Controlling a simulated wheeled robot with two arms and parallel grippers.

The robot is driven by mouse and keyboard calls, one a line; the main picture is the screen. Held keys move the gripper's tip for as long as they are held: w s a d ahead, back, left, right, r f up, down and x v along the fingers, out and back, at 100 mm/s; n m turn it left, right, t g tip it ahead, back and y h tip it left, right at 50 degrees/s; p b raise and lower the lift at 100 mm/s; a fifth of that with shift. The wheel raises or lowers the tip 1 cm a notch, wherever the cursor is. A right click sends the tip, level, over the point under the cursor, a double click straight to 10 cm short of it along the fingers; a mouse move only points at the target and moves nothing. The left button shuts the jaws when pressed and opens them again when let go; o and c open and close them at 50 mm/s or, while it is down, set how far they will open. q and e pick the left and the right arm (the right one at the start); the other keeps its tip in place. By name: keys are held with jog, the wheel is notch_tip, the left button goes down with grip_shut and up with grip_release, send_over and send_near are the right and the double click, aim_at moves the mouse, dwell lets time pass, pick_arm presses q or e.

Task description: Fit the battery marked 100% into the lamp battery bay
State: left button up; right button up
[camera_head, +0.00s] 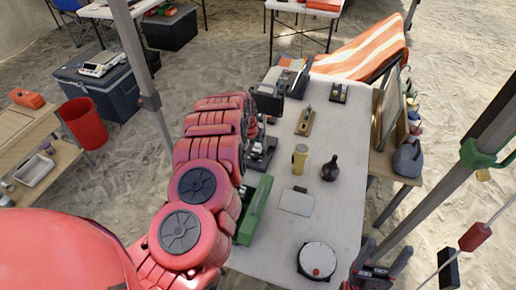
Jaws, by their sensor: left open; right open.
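My red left arm reaches in from the left over the table. My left gripper (264,118) is at its far end, above the table's left edge, partly hidden by the arm, open with nothing visible in it. My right gripper (383,258) is open and empty at the table's near right corner. A yellow cylinder (300,158) stands upright mid-table; I cannot tell whether it is the lamp or a battery. Small dark items on a base (338,93) stand at the far right of the table. No 100% marking is readable, and I cannot make out a battery bay.
The white table (345,215) also bears a dark bottle (330,169), a grey plate (297,201), a round white device (317,260), a green case (254,211) and a wooden piece (305,121). A framed board (388,105) stands at the right. The right middle is clear.

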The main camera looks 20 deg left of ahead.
aim_at(256, 149)
pick_arm(q)
jog(key=x, duration=0.2)
jog(key=shift+f, duration=0.45)
jog(key=shift+w+f, duration=0.1)
jog(key=shift+f, duration=0.3)
jog(key=shift+d, duration=0.1)
grip_shut()
